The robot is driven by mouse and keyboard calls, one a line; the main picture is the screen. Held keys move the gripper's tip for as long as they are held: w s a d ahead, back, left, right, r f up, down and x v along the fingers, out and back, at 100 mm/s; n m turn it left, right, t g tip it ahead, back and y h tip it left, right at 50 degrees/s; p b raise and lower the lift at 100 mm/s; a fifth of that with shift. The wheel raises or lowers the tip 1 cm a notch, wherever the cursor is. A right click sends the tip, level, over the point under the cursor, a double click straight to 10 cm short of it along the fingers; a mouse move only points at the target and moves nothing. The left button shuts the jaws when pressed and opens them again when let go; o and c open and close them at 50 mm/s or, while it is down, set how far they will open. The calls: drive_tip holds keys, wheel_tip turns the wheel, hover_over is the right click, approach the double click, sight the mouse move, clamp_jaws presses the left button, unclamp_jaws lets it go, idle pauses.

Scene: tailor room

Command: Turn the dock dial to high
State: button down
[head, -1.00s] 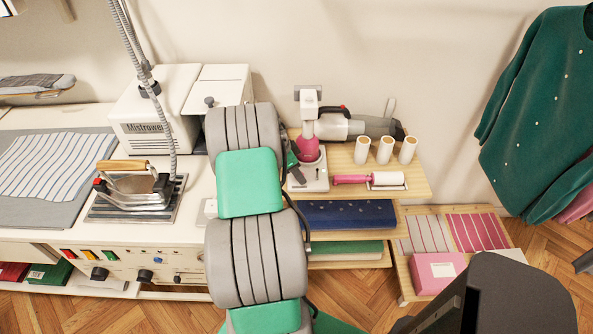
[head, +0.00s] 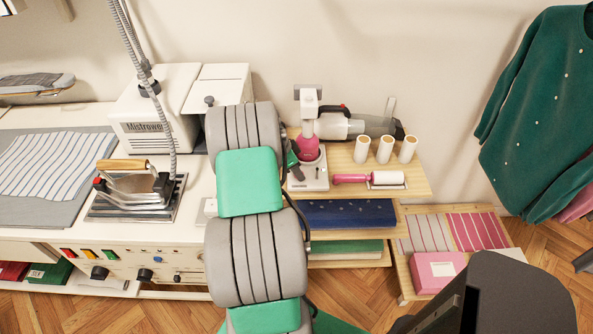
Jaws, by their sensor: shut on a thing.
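The dock (head: 312,182) is a white base on the upper wooden shelf, right of my arm. A pink and white hand steamer (head: 308,146) stands upright in it. My gripper (head: 296,172) is at the left side of the dock, mostly hidden behind my grey and green arm; only a dark part of it shows. It is shut at the dock's near left side, where the dial would be. The dial itself is hidden, so its setting cannot be read.
Right of the dock lie a pink-handled lint roller (head: 370,180), several white cups or spools (head: 384,149) and a handheld vacuum (head: 345,127). An iron (head: 135,190) rests on the ironing station at left. A pink box (head: 436,270) sits on the low shelf.

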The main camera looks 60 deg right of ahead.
drive_tip(key=shift+n, duration=0.3)
drive_tip(key=n, duration=0.1)
drive_tip(key=n+t+b, duration=0.1)
drive_tip(key=shift+s+f+n+h, duration=0.1)
drive_tip(key=shift+s+n+h, duration=0.1)
drive_tip(key=shift+n+h, duration=0.1)
drive_tip(key=n+t+b, duration=0.1)
drive_tip(key=n, duration=0.1)
drive_tip(key=n+b, duration=0.1)
drive_tip(key=n, duration=0.1)
drive_tip(key=shift+s+n+t+h, duration=0.15)
drive_tip(key=shift+n+t+h, duration=0.15)
drive_tip(key=shift+t, duration=0.1)
drive_tip(key=n, duration=0.2)
drive_tip(key=n+t+b, duration=0.1)
drive_tip(key=n, duration=0.1)
drive_tip(key=shift+s+t, duration=0.2)
drive_tip(key=shift+t, duration=0.1)
drive_tip(key=shift+n+t+y+b, duration=0.4)
drive_tip(key=shift+n+t, duration=0.2)
drive_tip(key=shift+n, duration=1.1)
drive_tip(key=c, duration=1.1)
unclamp_jaws()
drive_tip(key=shift+o, duration=0.2)
drive_tip(key=shift+r, duration=0.2)
